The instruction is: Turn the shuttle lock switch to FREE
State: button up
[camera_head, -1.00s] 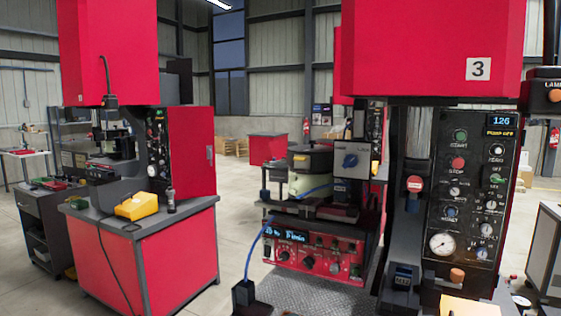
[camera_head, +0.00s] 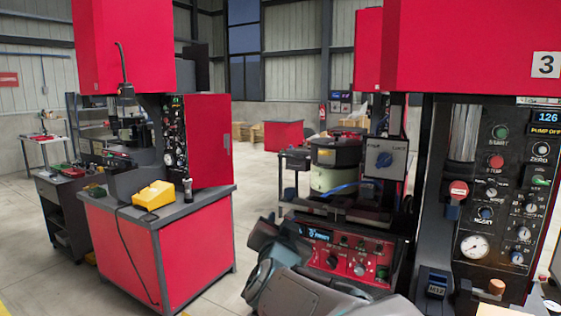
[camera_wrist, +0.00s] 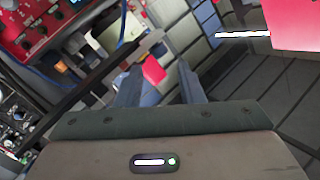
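The lock switch is a blue knob (camera_head: 384,159) on a pale grey box (camera_head: 380,173) beside the bowl feeder in the head view. There is lettering on both sides above the knob, too small to read surely. The knob's exact setting is hard to tell. My arm (camera_head: 300,275) shows at the bottom middle of the head view, below and left of the switch, apart from it. My gripper (camera_wrist: 158,75) shows in the wrist view with its two fingers apart and nothing between them. I cannot make out the switch in the wrist view.
A red control panel (camera_head: 345,255) sits below the feeder bowl (camera_head: 333,165). A black gauge panel (camera_head: 505,190) stands at the right under a red hood (camera_head: 470,45). A red bench (camera_head: 150,245) with a yellow box (camera_head: 153,195) is at the left. Open floor lies between.

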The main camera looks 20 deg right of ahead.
jog(key=s+d+r+m+g+h, duration=0.1)
jog(key=s+d+r+m+h, duration=0.1)
jog(key=d+r+m+h, duration=0.35)
jog(key=m+g+h+p, duration=0.1)
jog(key=m+g+h, duration=0.6)
send_near(382, 162)
jog(key=p+x, duration=0.4)
jog(key=x, duration=0.4)
jog(key=shift+w+d, duration=0.1)
jog(key=shift+d, duration=0.2)
jog(key=shift+a, duration=0.1)
grip_shut()
